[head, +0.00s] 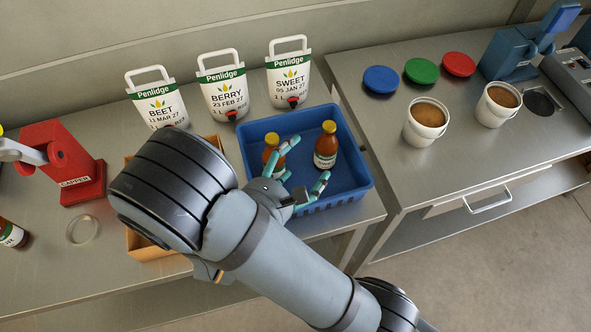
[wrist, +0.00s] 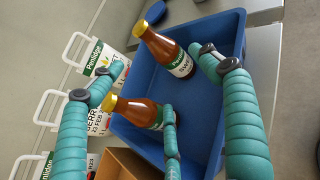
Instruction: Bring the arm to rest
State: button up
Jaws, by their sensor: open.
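My gripper (head: 305,165) hangs over the front of the blue crate (head: 350,190), its teal fingers spread and empty. In the wrist view the fingers of my gripper (wrist: 155,75) stand apart. Two brown-red bottles with yellow caps stand in the crate. The right bottle (head: 326,148) is clear in the head view and also shows in the wrist view (wrist: 165,50). The left bottle (head: 271,157) is partly hidden behind a finger; it also shows in the wrist view (wrist: 135,110), where a finger overlaps its lower end. I cannot tell whether that finger touches it.
Three white juice pouches, Beet (head: 160,103), Berry (head: 224,92) and Sweet (head: 288,80), stand behind the crate. A red capper (head: 70,165) and another bottle (head: 12,235) are at left. Two white tubs (head: 427,122) stand on the right counter. A cardboard box (head: 145,248) lies under my arm.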

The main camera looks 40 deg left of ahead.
aim_at(318, 149)
jog(key=shift+v, duration=1)
jog(key=shift+w, duration=0.1)
jog(key=x, duration=0.6)
jog(key=p+x, duration=0.1)
jog(key=x, duration=0.5)
jog(key=shift+f, duration=0.3)
jog(key=shift+r, duration=0.1)
